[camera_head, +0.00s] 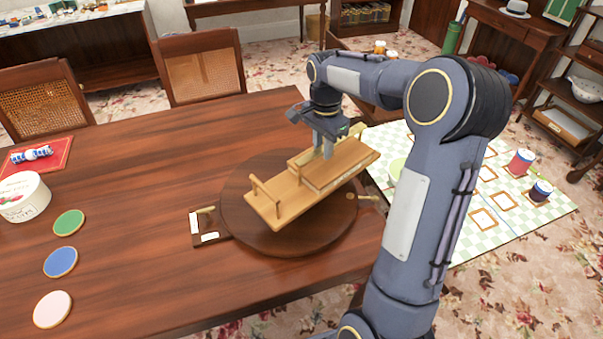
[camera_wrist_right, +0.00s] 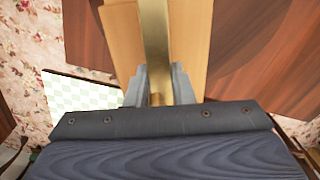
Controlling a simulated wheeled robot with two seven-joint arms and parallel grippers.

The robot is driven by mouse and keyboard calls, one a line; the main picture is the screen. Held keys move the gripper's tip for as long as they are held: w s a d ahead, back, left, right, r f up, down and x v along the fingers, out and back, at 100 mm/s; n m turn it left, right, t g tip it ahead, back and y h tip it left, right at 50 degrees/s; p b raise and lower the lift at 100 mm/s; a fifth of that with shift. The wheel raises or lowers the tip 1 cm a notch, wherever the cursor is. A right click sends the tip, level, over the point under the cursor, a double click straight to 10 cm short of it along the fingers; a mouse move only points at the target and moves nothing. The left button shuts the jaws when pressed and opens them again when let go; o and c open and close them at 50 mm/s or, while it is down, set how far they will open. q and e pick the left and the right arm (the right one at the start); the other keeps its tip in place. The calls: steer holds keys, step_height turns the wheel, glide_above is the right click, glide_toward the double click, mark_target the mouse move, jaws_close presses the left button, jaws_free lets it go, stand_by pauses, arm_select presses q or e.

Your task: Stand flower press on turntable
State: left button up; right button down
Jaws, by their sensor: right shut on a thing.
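The flower press (camera_head: 275,205) is a long light-wood piece with a smaller raised board and handle-like bars across its ends. In the right wrist view the two fingers (camera_wrist_right: 158,90) close around this brass bar (camera_wrist_right: 154,40). The press lies lengthwise over the turntable (camera_head: 240,226), a dark round wooden disc on the table. Its right end reaches past the disc's edge. I cannot tell whether the press touches the disc. My left gripper is not in view.
A small dark tray (camera_head: 199,238) with white cards touches or nearly touches the turntable's left side. A brass knob (camera_head: 362,197) sits at its right. Coloured coasters (camera_head: 61,262), a white tub (camera_head: 22,197) and a red mat (camera_head: 58,149) lie left. The table between is clear.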

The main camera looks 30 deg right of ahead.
mark_target(302, 173)
steer(key=a+f, duration=0.1)
steer(key=w+a+f, duration=0.1)
steer(key=a+f, duration=0.1)
steer(key=w+a+f, duration=0.1)
steer(key=f, duration=0.1)
steer(key=shift+a+f, duration=0.15)
steer(key=shift+f, duration=0.05)
steer(key=shift+w+a+f, duration=0.1)
steer(key=shift+a+f, duration=0.1)
steer(key=shift+f, duration=1.55)
steer(key=shift+f, duration=0.15)
steer(key=c, duration=1.3)
jaws_free()
steer(key=shift+o, duration=0.2)
